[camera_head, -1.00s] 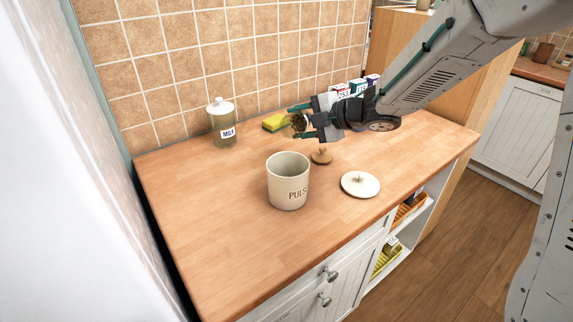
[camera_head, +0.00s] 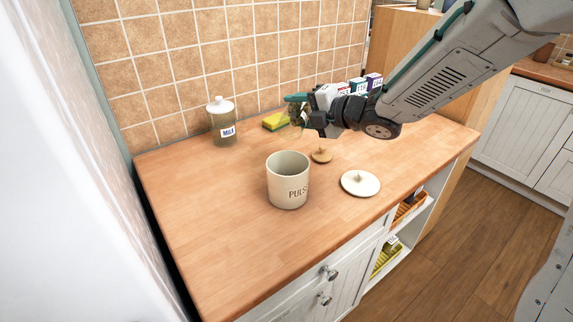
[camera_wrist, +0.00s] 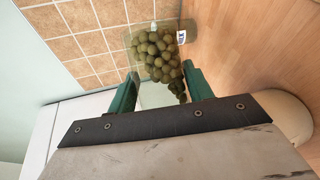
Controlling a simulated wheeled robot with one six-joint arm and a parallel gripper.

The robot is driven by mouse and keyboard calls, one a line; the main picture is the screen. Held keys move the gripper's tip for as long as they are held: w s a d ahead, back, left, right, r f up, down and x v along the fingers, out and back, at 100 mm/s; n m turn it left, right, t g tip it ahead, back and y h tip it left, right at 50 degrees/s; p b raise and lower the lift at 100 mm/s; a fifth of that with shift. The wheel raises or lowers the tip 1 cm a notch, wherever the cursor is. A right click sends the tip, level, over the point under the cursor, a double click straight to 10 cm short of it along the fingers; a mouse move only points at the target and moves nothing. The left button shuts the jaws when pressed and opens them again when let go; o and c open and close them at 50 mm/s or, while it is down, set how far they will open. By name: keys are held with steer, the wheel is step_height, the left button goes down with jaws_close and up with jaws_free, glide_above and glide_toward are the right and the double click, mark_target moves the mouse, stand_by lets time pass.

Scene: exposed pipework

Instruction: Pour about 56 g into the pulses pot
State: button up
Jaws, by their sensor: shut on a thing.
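The pulses pot (camera_head: 288,185), a cream pot lettered "PULS…", stands upright and open on the wooden counter. Its inside looks empty from here, though the bottom is hidden. My gripper (camera_head: 300,108) is shut on a small clear jar (camera_head: 298,116), behind and slightly right of the pot, above the counter. In the wrist view, green round pieces (camera_wrist: 157,55) show between and beyond the green fingers of my gripper (camera_wrist: 160,90). The jar's outline is hard to make out, and its tilt is unclear. No pieces are seen falling.
A wooden lid (camera_head: 321,155) and a white lid (camera_head: 360,183) lie right of the pot. A lidded glass jar labelled "MILK" (camera_head: 222,125) and a yellow-green sponge (camera_head: 276,121) stand near the tiled wall. Cartons (camera_head: 373,82) are behind my gripper. The front-left counter is clear.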

steer(key=shift+s+a+r+n+t+p, duration=0.1)
steer(key=shift+s+r+n+t+p, duration=0.25)
steer(key=shift+r+n+p, duration=0.25)
steer(key=shift+s+a+r+n+t+p, duration=0.1)
steer(key=shift+s+r+n+t+p, duration=0.1)
steer(key=shift+r+n+t+p, duration=0.35)
stand_by(3.2)
steer(key=shift+w+d+f+m+g, duration=0.1)
steer(key=shift+w+f+m+g, duration=0.2)
steer(key=shift+f+m+g, duration=0.2)
steer(key=shift+w+d+f+m+g, duration=0.1)
steer(key=shift+w+f+m+g, duration=0.25)
steer(key=shift+f+m, duration=0.2)
steer(key=shift+f+m+g, duration=0.25)
steer(key=shift+m, duration=0.05)
